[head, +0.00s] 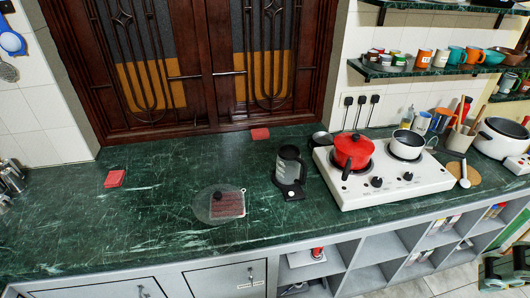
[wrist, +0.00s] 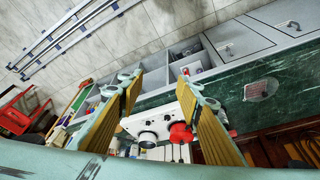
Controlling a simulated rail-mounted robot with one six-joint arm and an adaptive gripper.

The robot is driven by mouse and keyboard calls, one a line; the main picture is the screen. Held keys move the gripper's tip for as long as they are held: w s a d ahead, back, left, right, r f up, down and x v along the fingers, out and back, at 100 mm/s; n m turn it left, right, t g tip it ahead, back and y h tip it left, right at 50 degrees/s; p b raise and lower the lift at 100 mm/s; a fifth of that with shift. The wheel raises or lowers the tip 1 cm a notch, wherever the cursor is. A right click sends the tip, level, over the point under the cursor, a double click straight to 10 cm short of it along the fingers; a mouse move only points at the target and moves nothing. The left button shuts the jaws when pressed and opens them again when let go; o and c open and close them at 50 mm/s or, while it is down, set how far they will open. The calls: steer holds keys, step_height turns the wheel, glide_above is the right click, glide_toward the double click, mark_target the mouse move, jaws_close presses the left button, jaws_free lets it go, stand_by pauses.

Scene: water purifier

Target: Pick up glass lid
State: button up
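The glass lid (head: 206,207) is a clear round disc with a dark knob. It lies flat on the green marble counter, left of the kettle, with a red striped pad beneath or overlapping its right side. In the wrist view the lid (wrist: 262,89) is small and far off, at the right, with the red pad showing at it. My gripper (wrist: 160,84) shows only in the wrist view. Its two fingers are spread wide with nothing between them, and the lid is outside and right of the right finger. The lid's exact edge is hard to see.
A black kettle (head: 288,167) stands right of the lid. Beyond it is a white stove (head: 385,178) with a red pot (head: 352,150) and a white pan (head: 407,143). Red blocks (head: 115,178) lie on the counter. The counter (head: 60,225) left of the lid is clear.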

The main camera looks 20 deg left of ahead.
steer(key=w+a+f+m+g+y+b, duration=0.1)
steer(key=a+f+g+y, duration=0.25)
steer(key=a, duration=0.75)
steer(key=w+a+f+m+g+y, duration=0.1)
steer(key=a+f+g+y, duration=0.3)
steer(key=a, duration=0.7)
steer(key=w+a+f+m+g+y+b, duration=0.1)
steer(key=w+a+f+m+g+y, duration=0.2)
steer(key=a, duration=0.6)
steer(key=w+a+f+m+g+y+b, duration=0.1)
steer(key=w+a+f+m+y, duration=0.15)
steer(key=w+a, duration=0.45)
steer(key=w+a+f+m+t+y, duration=0.1)
steer(key=w+a+f+m+t, duration=0.2)
steer(key=f, duration=0.6)
steer(key=w+a+f+m+t+y, duration=0.2)
steer(key=w+a+f+m+t, duration=0.2)
steer(key=w+f, duration=0.3)
steer(key=w+a+f+m+t+y+b, duration=0.1)
steer(key=w+a+f+m+t, duration=0.2)
steer(key=f, duration=0.9)
steer(key=shift+w+a+f+m+y, duration=0.15)
steer(key=shift+w+a+m+y, duration=0.25)
steer(key=shift+w+a+m, duration=0.85)
steer(key=shift+a, duration=0.4)
